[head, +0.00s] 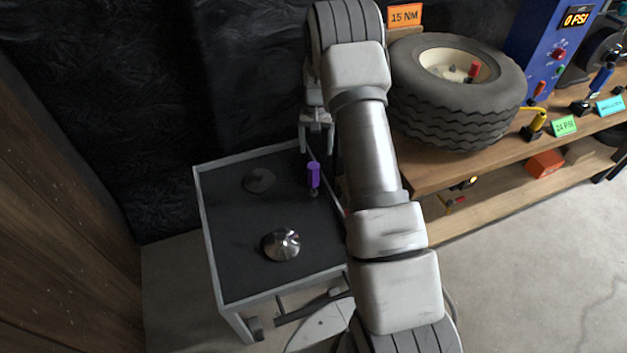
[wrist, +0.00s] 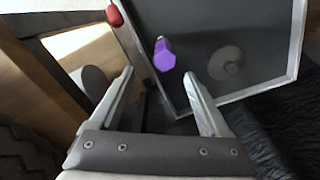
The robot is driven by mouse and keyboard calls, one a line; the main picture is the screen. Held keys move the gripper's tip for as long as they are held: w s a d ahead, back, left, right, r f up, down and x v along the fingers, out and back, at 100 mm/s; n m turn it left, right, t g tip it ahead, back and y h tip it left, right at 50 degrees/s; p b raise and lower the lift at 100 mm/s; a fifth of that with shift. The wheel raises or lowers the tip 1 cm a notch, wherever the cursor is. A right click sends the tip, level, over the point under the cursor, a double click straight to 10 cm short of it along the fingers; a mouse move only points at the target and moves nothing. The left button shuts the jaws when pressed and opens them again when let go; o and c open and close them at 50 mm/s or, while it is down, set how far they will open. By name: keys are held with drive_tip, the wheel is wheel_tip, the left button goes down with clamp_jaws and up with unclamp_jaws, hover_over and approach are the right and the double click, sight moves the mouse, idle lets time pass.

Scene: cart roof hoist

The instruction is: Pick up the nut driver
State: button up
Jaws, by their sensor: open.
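The nut driver has a purple handle (head: 313,174) and stands roughly upright on the dark top of the grey cart (head: 247,294). In the wrist view its purple handle (wrist: 164,56) shows just beyond the fingertips, between their lines. My gripper (head: 317,150) is above the cart's back right part, close to the handle. In the wrist view my gripper (wrist: 158,74) is open with nothing between its fingers. I cannot see any contact with the handle. The lower end of the nut driver is partly hidden in the wrist view.
A shiny silver dome (head: 281,244) and a flat dark disc (head: 259,180) lie on the cart. A wooden bench (head: 436,178) with a tire (head: 455,108) stands to the right. A red rounded thing (wrist: 115,15) is near the cart's edge in the wrist view.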

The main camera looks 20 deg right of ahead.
sight(313, 173)
wheel_tip(313, 173, down, 6)
drive_tip(key=shift+f+b, duration=0.25)
drive_tip(key=shift+b, duration=0.1)
drive_tip(key=shift+w+a+f+b, duration=0.15)
drive_tip(key=shift+f+b, duration=0.1)
drive_tip(key=shift+f, duration=1.1)
drive_tip(key=shift+w+a+f+b, duration=0.1)
drive_tip(key=shift+a+f+b, duration=0.1)
drive_tip(key=shift+f, duration=1.1)
clamp_jaws()
drive_tip(key=shift+r, duration=0.1)
